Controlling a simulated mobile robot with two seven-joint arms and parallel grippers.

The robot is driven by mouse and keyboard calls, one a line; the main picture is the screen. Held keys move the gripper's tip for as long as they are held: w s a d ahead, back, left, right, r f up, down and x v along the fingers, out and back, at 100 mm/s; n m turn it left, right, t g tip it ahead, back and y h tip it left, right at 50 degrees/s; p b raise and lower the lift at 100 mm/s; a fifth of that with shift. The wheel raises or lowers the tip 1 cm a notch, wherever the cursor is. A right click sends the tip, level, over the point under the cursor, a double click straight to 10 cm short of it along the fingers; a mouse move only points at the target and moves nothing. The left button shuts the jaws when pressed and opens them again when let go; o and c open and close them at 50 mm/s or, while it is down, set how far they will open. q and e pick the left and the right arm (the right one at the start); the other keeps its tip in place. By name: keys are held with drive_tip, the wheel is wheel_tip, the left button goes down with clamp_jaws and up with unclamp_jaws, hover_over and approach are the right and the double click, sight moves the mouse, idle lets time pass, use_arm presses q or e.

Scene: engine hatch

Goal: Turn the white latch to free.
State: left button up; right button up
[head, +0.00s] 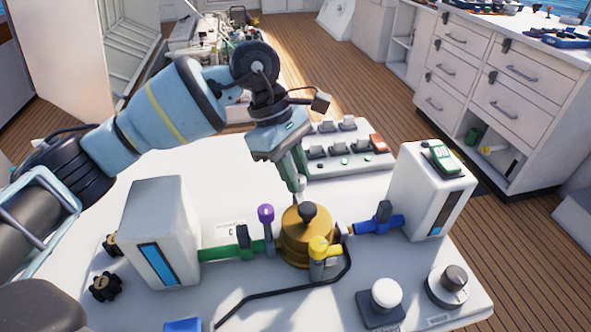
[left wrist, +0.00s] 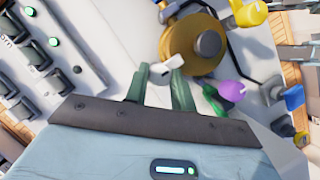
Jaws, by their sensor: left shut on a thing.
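The white latch (left wrist: 174,63) shows in the left wrist view as a small pale tab at the edge of the brass housing (left wrist: 176,42). In the head view the brass housing (head: 296,245) with its black knob stands mid-table, and the latch is mostly hidden behind the fingers. My left gripper (head: 301,187) reaches down from above at the far side of the housing. Its green fingers (left wrist: 160,75) are shut on the latch, which sits at their tips. The exact angle of the latch is hard to tell. My right gripper is not in view.
A green-handled pipe (head: 238,250) and purple lever (head: 266,215) are left of the housing. A yellow-capped fitting (head: 320,250) stands in front, a blue valve (head: 378,222) right. A switch panel (head: 345,150) lies behind the gripper. White boxes (head: 160,230) (head: 432,190) flank these.

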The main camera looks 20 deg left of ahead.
use_arm(q)
drive_tip(key=shift+n, duration=0.4)
drive_tip(key=shift+s+r+n+t+p, duration=0.15)
drive_tip(key=shift+n+t+p, duration=0.45)
drive_tip(key=shift+n+p, duration=0.4)
drive_tip(key=n+t+p, duration=0.1)
drive_tip(key=n, duration=0.2)
drive_tip(key=shift+n, duration=0.3)
drive_tip(key=shift+n+t+p, duration=0.5)
drive_tip(key=shift+n+p, duration=0.2)
drive_tip(key=shift+n, duration=0.3)
drive_tip(key=n+t+y+p, duration=0.1)
drive_tip(key=n, duration=0.2)
drive_tip(key=shift+s+d+p, duration=0.1)
drive_tip(key=shift+s+p, duration=0.05)
drive_tip(key=shift+p, duration=0.2)
drive_tip(key=n+y+p, duration=0.1)
drive_tip(key=n, duration=0.1)
drive_tip(key=n+t+y+p, duration=0.1)
drive_tip(key=n, duration=0.2)
drive_tip(key=shift+d+n, duration=0.1)
drive_tip(key=shift+n, duration=0.5)
drive_tip(key=shift+y, duration=0.3)
